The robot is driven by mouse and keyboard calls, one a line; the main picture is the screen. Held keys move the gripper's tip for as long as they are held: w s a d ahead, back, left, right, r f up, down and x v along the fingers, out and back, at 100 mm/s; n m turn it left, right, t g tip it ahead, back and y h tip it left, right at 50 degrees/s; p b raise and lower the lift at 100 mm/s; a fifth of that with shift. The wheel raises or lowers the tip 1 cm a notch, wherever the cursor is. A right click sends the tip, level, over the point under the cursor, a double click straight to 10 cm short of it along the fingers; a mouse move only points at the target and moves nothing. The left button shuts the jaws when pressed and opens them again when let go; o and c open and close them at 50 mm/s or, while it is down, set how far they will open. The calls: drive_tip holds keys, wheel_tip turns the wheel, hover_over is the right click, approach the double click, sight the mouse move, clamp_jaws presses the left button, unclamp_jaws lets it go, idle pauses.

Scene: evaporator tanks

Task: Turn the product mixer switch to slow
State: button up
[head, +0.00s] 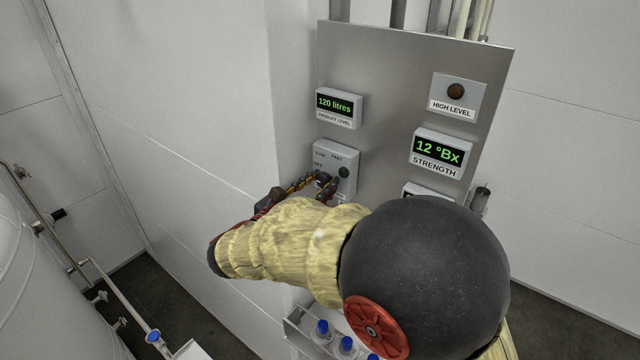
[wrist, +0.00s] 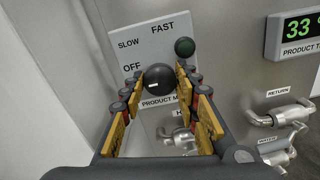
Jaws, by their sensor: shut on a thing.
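The product mixer switch box (head: 335,158) is a pale plate on the grey panel, largely uncovered in the head view. In the wrist view the plate (wrist: 150,48) reads OFF at left, SLOW at upper left and FAST at the top. Its round black knob (wrist: 158,77) has a small pale mark on its face; I cannot tell for sure which setting it points to. My gripper (wrist: 157,80) is shut on the knob, one finger on each side. In the head view my gripper (head: 327,183) reaches the box's lower part and hides some of it.
A dark green lamp (wrist: 184,47) sits right of the knob. The product level display (head: 339,104) is above the box, the strength display (head: 438,150) to the right. Metal return pipes (wrist: 280,115) stick out at lower right. Blue-capped bottles (head: 345,344) stand below.

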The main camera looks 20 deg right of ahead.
drive_tip(key=shift+c, duration=1)
drive_tip(key=shift+b, duration=0.4)
drive_tip(key=m+b, duration=0.2)
drive_tip(key=shift+f+b, duration=0.2)
drive_tip(key=shift+b, duration=0.15)
drive_tip(key=m+b, duration=0.3)
drive_tip(key=b, duration=0.2)
drive_tip(key=shift+f, duration=0.1)
drive_tip(key=m+b, duration=0.2)
drive_tip(key=b, duration=0.2)
drive_tip(key=shift+m, duration=0.4)
drive_tip(key=shift+r+m+b, duration=0.2)
drive_tip(key=shift+m+b, duration=0.2)
drive_tip(key=shift+b, duration=0.2)
drive_tip(key=shift+r, duration=0.1)
drive_tip(key=o, duration=1.1)
